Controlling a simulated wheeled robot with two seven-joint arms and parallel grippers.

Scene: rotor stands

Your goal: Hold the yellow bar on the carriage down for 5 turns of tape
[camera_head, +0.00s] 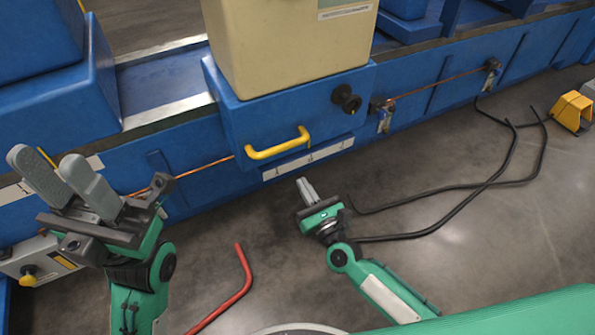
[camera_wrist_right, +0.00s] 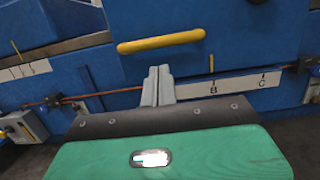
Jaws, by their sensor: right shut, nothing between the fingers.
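The yellow bar (camera_head: 278,146) is a handle on the front of the blue carriage (camera_head: 290,105), below its cream housing (camera_head: 290,50). In the right wrist view the bar (camera_wrist_right: 160,42) runs across, just beyond my fingertips. My right gripper (camera_head: 306,188) is shut and empty, below and a little right of the bar, apart from it in the head view. Its closed fingers (camera_wrist_right: 157,85) point up toward the bar in the wrist view. My left gripper (camera_head: 55,175) is raised at the left, its fingers spread with a gap between them. No tape is clearly visible.
A copper-coloured rod (camera_head: 440,84) runs along the blue bed's front. A black knob (camera_head: 346,98) sits right of the bar. A white strip with marks (camera_head: 308,157) is under the carriage. Black cables (camera_head: 480,185), a red pipe (camera_head: 240,290) and a yellow pedal (camera_head: 571,111) are on the floor.

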